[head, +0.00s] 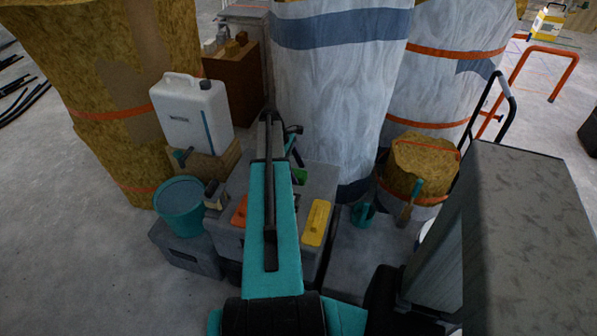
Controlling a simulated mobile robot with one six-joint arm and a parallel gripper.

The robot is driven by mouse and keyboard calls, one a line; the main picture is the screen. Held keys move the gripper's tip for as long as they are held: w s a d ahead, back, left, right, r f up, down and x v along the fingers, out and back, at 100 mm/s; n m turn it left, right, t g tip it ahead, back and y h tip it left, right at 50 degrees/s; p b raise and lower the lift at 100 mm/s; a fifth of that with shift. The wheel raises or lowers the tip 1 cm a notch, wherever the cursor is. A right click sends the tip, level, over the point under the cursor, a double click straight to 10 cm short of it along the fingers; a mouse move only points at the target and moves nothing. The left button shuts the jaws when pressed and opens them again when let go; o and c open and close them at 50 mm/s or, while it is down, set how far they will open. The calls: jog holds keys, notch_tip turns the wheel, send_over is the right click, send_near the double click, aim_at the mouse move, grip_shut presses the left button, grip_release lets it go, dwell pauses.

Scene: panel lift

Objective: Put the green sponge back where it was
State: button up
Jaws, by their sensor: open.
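A small green piece (300,176), likely the green sponge, shows just right of my teal arm link, at a grey box top (318,180). It is partly hidden, and I cannot tell whether it lies on the surface or in a recess. My gripper (295,152) is open, just beyond and above the green piece, mostly hidden behind my arm. I cannot see its fingertips clearly or whether they touch the green piece.
On the grey box are an orange piece (240,211) and a yellow piece (317,222). A teal bucket (182,212) and a white canister (191,115) stand left. Tall wrapped rolls (335,90) rise behind. A grey block (530,230) stands right.

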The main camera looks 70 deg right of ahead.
jog(key=b+v, duration=0.1)
jog(key=v, duration=0.9)
jog(key=shift+r, duration=0.1)
dwell(0.6)
